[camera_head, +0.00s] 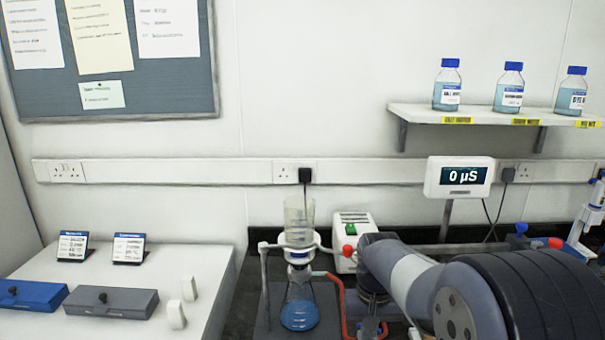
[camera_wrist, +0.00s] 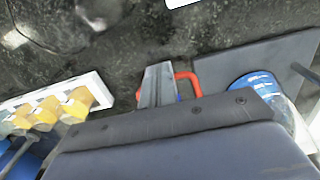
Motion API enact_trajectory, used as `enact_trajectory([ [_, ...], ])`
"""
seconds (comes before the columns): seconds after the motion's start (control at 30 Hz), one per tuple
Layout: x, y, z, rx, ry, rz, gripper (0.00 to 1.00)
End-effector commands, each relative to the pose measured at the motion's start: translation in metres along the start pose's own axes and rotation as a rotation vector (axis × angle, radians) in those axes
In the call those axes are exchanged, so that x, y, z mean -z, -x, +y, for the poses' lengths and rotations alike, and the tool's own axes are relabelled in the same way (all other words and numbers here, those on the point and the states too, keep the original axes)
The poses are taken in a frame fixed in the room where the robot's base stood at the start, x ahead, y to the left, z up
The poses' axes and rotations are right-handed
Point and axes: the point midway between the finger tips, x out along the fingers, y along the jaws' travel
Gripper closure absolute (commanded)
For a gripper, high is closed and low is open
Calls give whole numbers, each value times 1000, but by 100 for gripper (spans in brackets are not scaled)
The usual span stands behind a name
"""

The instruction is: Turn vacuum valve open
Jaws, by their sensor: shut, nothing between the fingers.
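In the wrist view my gripper (camera_wrist: 158,82) is shut and empty, with its fingers over the dark speckled bench. A red hose (camera_wrist: 188,78) bends close beside the fingers, and a sliver of blue shows at their edge. I cannot tell whether the fingers touch either one. In the head view the red hose (camera_head: 342,298) runs from a glass filter flask (camera_head: 300,312) with blue liquid down beside my wrist. The valve itself is not clearly visible; my arm and gripper cover that area. The flask's blue part (camera_wrist: 258,85) also shows in the wrist view at right.
A clear funnel (camera_head: 299,215) stands clamped above the flask. A white box (camera_head: 352,222) is behind my arm. A meter (camera_head: 460,177) reads 0 µS. In the wrist view, a white rack (camera_wrist: 95,82) with yellow-topped items lies left of my gripper. Bottles stand on the wall shelf (camera_head: 420,112).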

Motion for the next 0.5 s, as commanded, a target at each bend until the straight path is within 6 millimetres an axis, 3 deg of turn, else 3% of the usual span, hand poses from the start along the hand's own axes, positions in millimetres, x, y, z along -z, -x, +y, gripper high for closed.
enact_trajectory([
  [0.5, 6, 0, 2, 0, 0, 0, 100],
])
